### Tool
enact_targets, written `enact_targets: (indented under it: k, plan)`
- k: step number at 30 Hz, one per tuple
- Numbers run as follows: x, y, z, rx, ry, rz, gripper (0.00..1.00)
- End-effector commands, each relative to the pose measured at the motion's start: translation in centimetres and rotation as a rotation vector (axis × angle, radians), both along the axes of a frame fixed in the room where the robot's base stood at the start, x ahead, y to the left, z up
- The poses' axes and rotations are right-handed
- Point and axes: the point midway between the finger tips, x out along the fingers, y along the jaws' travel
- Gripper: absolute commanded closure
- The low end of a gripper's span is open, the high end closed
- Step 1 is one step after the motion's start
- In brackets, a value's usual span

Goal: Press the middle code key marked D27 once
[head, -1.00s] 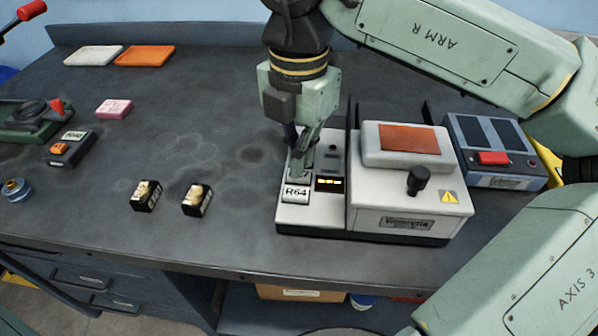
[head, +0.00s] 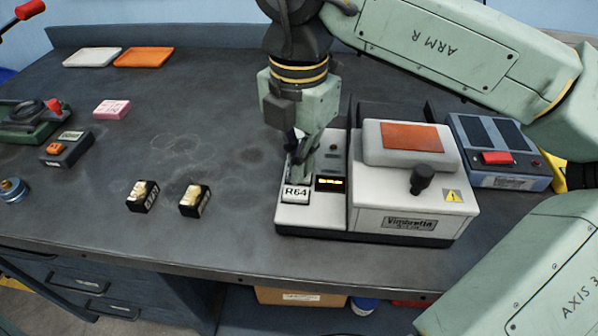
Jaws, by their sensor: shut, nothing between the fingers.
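The code keys are on the left part of a white and grey bench machine (head: 411,200). The front key, marked R64 (head: 296,192), shows clearly. The middle key marked D27 cannot be made out; my gripper covers the area behind the R64 key. My gripper (head: 299,176) is shut and empty, pointing down just behind the R64 key. Whether its tips touch a key cannot be told from this view. A small lit display (head: 330,184) with yellow characters sits to the right of the keys.
The machine has a black knob (head: 424,180) and an orange-topped lid (head: 411,136). A blue box with a red button (head: 497,158) stands to its right. Two small black blocks (head: 143,196) (head: 195,200) lie to the left. The bench between them and the machine is clear.

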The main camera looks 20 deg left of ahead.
Motion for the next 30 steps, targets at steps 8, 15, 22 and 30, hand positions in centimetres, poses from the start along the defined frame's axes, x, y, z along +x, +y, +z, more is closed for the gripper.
enact_targets:
  k: [8, 15, 22, 30]
  plan:
    - [0.0, 0.0, -0.1, 0.0, 0.0, 0.0, 1.0]
    - [0.0, 0.0, 1.6, 0.0, -0.001, -0.001, 1.0]
    - [0.0, 0.0, 3.5, 0.001, -0.001, -0.002, 1.0]
    - [0.0, 0.0, 5.6, 0.0, 0.0, -0.001, 1.0]
